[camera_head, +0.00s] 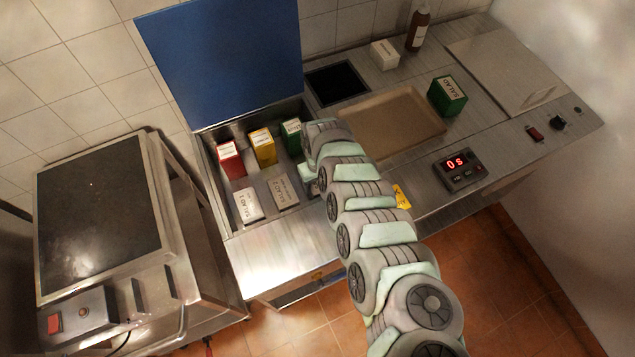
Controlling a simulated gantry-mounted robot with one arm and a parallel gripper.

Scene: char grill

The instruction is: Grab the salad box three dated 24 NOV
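Two white-topped boxes stand in the front row of an open sunken bin (209,166). The left one (248,205) reads "SALAD 1" and the other (284,191) seems to read "SALAD 2". No box marked three can be made out, and no date is legible. My gripper (312,184) is over the right side of the bin, just right of the second white box. My arm hides that part of the bin. The fingers are too small and covered to show whether they are open or hold anything.
Red (230,160), yellow (263,147) and green (291,136) boxes stand in the bin's back row. The raised blue lid (225,60) is behind. A green "SALAD" box (448,96) stands right of a brown tray (395,121). A bottle (418,30) stands at the back.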

